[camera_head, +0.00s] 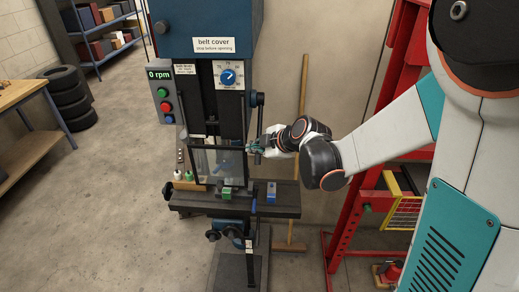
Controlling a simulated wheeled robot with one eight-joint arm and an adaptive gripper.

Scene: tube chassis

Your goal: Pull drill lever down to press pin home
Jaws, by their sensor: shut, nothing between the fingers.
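The drill press stands at the centre, with a blue belt cover (208,28) on top and a dark column below. Its dark lever (255,120) hangs on the right side of the head and points roughly downward. My gripper (254,148) is shut and empty beside the lever's lower part; I cannot tell whether they touch. A clear guard (208,160) with a dark frame stands in front of the spindle. The drill table (180,202) carries a small green block (227,192) and a blue and grey block (271,191). I cannot make out the pin.
A control box (163,95) with a display reading 0 rpm is on the press's left. A red frame (352,200) stands right, behind my arm. A wooden pole (303,80) leans on the wall. Tyres (70,98) and a bench (20,92) are left; the floor between is clear.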

